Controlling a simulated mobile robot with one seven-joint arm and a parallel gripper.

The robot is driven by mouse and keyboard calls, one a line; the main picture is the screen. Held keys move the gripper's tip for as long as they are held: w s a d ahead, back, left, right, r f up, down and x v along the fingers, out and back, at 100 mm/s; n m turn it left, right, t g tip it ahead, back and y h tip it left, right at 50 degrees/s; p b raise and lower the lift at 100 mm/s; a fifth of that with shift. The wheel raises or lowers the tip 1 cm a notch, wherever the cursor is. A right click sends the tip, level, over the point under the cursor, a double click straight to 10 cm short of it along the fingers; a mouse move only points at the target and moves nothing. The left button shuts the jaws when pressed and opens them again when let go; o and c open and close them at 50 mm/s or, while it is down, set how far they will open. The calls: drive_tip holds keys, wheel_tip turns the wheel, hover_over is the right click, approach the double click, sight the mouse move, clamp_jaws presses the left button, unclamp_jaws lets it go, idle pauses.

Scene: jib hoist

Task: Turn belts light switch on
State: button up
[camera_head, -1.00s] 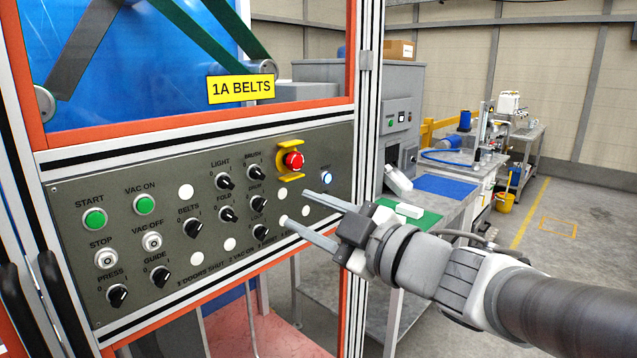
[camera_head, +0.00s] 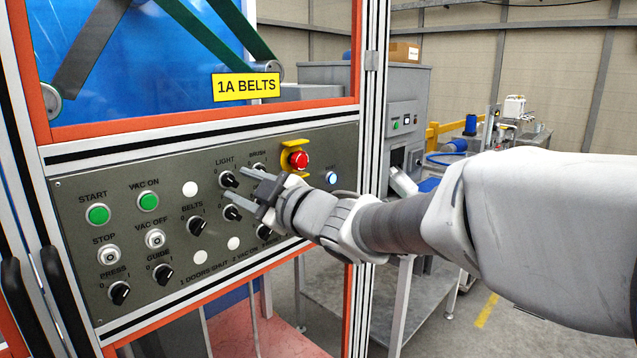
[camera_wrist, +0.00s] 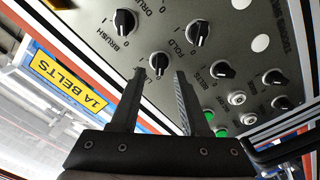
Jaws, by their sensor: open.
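The grey control panel (camera_head: 330,215) of the 1A BELTS machine carries several black rotary knobs. The LIGHT knob (camera_head: 229,180) is in the top row below its label, left of the BRUSH knob (camera_head: 259,169). My gripper (camera_head: 236,185) is open and empty in front of the panel, with its fingers pointing at the LIGHT knob. In the wrist view the LIGHT knob (camera_wrist: 158,61) shows between and just beyond the two fingertips (camera_wrist: 160,75). Contact cannot be told. Its exact pointer direction is too small to read. My wrist partly hides the panel's lower right.
The FOLD knob (camera_head: 232,213) and BELTS knob (camera_head: 196,225) sit close below. A red emergency button (camera_head: 298,159) in a yellow guard is to the right. A yellow 1A BELTS sign (camera_head: 246,87) hangs above. Green buttons (camera_head: 98,214) are at left.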

sight(230, 181)
drive_tip(key=shift+x, duration=1.05)
clamp_jaws()
